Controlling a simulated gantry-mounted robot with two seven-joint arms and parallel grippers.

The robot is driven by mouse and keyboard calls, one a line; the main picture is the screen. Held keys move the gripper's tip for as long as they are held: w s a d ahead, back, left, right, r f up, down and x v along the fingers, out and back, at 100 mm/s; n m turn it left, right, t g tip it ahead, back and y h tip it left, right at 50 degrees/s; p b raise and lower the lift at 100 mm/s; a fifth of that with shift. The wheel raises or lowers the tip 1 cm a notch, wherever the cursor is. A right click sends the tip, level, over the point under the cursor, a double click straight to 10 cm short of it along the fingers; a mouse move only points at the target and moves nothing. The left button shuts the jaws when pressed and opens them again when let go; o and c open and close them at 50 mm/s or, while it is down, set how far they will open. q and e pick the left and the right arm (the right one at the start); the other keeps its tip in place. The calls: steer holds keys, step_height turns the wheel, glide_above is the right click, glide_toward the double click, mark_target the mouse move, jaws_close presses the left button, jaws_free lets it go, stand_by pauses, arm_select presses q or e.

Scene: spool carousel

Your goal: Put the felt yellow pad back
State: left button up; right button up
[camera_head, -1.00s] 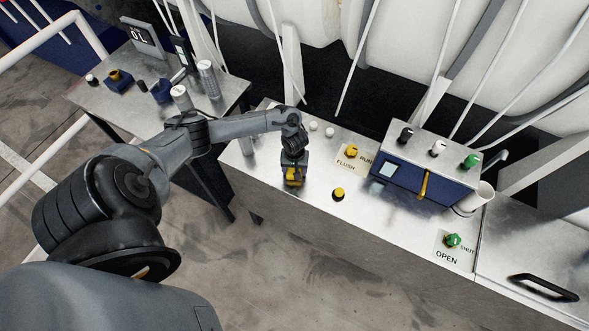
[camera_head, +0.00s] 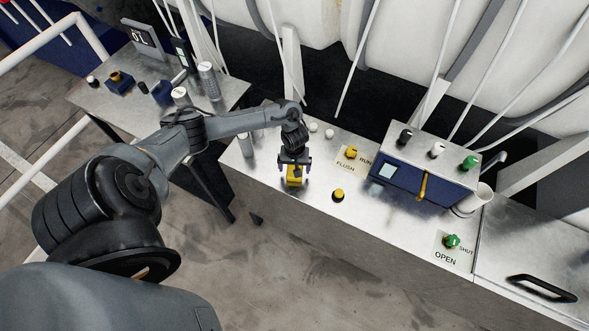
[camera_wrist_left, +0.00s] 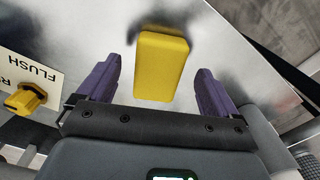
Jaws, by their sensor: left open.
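The yellow pad (camera_head: 294,177) is a block on the metal bench top, near its front edge, left of a yellow-topped black button. It also shows in the left wrist view (camera_wrist_left: 161,64), between the two purple fingers and apart from both. My left gripper (camera_head: 295,165) is directly over the pad with its fingers spread on either side; in the left wrist view the gripper (camera_wrist_left: 156,85) is open and empty. My right gripper is in neither view.
A yellow-topped button (camera_head: 338,195) stands right of the pad. A yellow FLUSH/RUN knob (camera_head: 351,152) and a blue control box (camera_head: 420,180) stand further right. Small white pegs (camera_head: 329,133) stand behind. A side table (camera_head: 135,62) at left holds a display, cans and small blocks.

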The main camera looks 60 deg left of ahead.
arm_select(q)
step_height(320, 180, up, 8)
steer(key=p, duration=0.2)
steer(key=w+d+f+m+t+h, duration=0.1)
steer(key=d+m+t, duration=0.6)
steer(key=d, duration=1.5)
steer(key=s+d+r+m+g, duration=0.2)
steer(key=s+r+m, duration=0.4)
steer(key=s+r, duration=0.4)
steer(key=s+g, duration=0.1)
steer(key=s, duration=0.2)
steer(key=shift+s+d+r+y, duration=0.2)
steer(key=shift+d+r+y, duration=0.1)
steer(key=shift+r+y, duration=0.1)
step_height(320, 180, up, 9)
steer(key=p, duration=0.9)
steer(key=shift+r, duration=0.15)
